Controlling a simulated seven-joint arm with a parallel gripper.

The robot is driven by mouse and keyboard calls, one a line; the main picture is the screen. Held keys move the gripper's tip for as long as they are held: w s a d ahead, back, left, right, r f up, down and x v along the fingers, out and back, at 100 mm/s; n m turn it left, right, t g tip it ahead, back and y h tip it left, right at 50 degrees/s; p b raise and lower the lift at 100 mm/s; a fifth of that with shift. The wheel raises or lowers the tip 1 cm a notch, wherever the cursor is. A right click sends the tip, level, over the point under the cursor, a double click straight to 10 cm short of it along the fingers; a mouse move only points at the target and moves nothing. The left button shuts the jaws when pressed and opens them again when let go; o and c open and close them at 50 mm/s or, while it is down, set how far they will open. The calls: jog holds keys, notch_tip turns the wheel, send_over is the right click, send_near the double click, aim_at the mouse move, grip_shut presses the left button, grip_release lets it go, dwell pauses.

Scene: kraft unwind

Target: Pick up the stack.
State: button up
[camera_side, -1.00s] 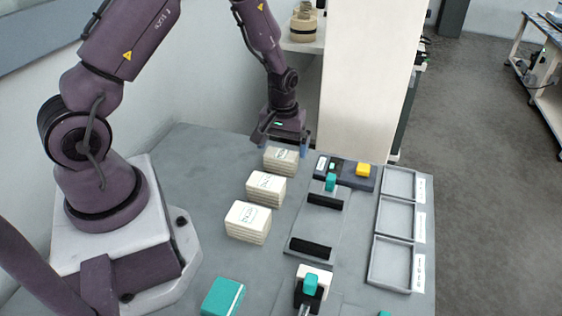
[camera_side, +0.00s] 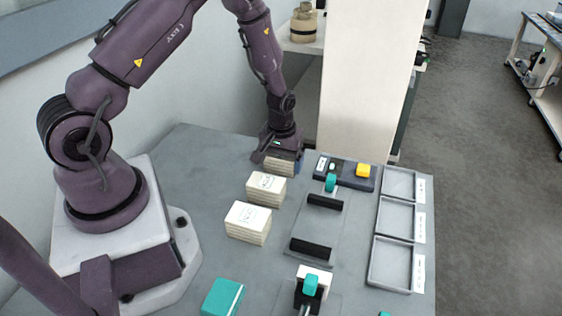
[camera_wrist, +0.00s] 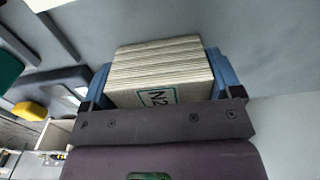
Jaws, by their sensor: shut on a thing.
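The farthest of the cream paper stacks (camera_side: 281,169) is at the back of the grey table, partly hidden under my gripper (camera_side: 279,160). In the wrist view the stack (camera_wrist: 165,65) shows layered edges and a teal-framed label, and sits between the two blue fingers of my gripper (camera_wrist: 161,76). The fingers are shut on its opposite sides. I cannot tell whether the stack is clear of the table. Two similar stacks, a middle one (camera_side: 266,188) and a nearer one (camera_side: 248,222), stand in a row towards the front.
A dark box with a yellow button (camera_side: 363,170) stands right of the held stack. A fixture with black bars (camera_side: 310,247) lies right of the row, then grey trays (camera_side: 390,262). A teal block (camera_side: 222,297) is at the front. A pale column (camera_side: 365,80) rises behind.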

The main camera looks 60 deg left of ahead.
jog(key=shift+r, duration=0.55)
notch_tip(320, 180, up, 3)
jog(key=shift+s+f, duration=0.1)
jog(key=shift+f, duration=0.1)
jog(key=s+d+r, duration=0.2)
jog(key=s+r, duration=0.3)
jog(key=s, duration=0.1)
jog(key=s+d+r, duration=0.3)
jog(key=s+r, duration=0.1)
jog(key=s, duration=0.3)
jog(key=w+d+f, duration=0.4)
jog(key=w+d, duration=0.8)
jog(key=d, duration=0.3)
jog(key=shift+d+f, duration=0.1)
jog(key=shift+f, duration=2.3)
